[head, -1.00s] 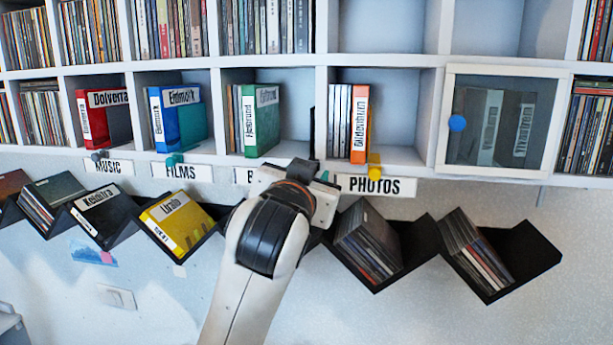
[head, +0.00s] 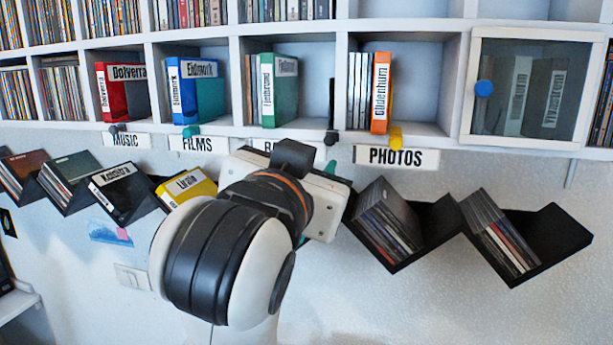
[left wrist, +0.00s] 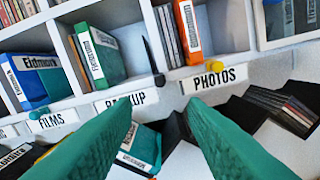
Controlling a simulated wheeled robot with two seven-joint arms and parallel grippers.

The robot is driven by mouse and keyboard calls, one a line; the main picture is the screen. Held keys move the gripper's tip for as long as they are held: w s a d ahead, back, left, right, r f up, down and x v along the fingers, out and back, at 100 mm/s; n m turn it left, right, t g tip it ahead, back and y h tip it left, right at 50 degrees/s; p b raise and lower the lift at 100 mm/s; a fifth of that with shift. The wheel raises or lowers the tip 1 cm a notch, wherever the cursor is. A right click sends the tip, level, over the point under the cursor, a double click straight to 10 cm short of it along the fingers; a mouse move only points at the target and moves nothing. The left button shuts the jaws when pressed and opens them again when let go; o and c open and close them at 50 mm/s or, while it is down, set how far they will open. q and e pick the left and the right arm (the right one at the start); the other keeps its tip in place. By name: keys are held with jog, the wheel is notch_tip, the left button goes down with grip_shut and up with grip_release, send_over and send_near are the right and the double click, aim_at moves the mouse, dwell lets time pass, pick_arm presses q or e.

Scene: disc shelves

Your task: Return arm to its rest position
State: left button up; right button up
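My left arm rises from the bottom middle of the head view, its wrist in front of the black zigzag rack. My left gripper (head: 320,205) points at the wall there, its fingers mostly hidden behind its white body. In the left wrist view its two green fingers (left wrist: 160,108) stand wide apart with nothing gripped between them. A teal case (left wrist: 138,146) in the rack shows behind and below the gap, apart from the fingers. The arm hides this part of the rack in the head view. My right gripper is not in view.
White shelves above hold a red case (head: 122,92), blue case (head: 195,90), green case (head: 278,90) and orange case (head: 381,92). A glass door (head: 530,90) with a blue knob closes one compartment. Black zigzag rack (head: 547,240) runs below. Lower right wall is clear.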

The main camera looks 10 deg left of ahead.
pick_arm(q)
jog(key=shift+s, duration=0.1)
jog(key=a+f+n+g, duration=0.1)
jog(key=a+f+g, duration=0.25)
jog(key=f, duration=1.25)
jog(key=a+f+g, duration=0.3)
jog(key=f+g, duration=0.1)
jog(key=f, duration=1.3)
jog(key=s+a+f+g, duration=0.2)
jog(key=s+f+g, duration=0.2)
jog(key=s+f, duration=0.7)
jog(key=s+a+f+g, duration=0.3)
jog(key=s+f, duration=0.7)
notch_tip(320, 180, down, 30)
jog(key=g+b, duration=0.1)
jog(key=b, duration=0.4)
jog(key=s+a+f+b, duration=0.1)
jog(key=s+f+b, duration=0.1)
jog(key=s+f, duration=0.6)
jog(key=s+a+f+g+b, duration=0.1)
jog(key=s+f+b, duration=0.2)
jog(key=s+f, duration=0.6)
notch_tip(320, 180, down, 5)
jog(key=shift+a+f+y, duration=0.15)
jog(key=shift+a+y, duration=0.1)
jog(key=shift+y, duration=0.05)
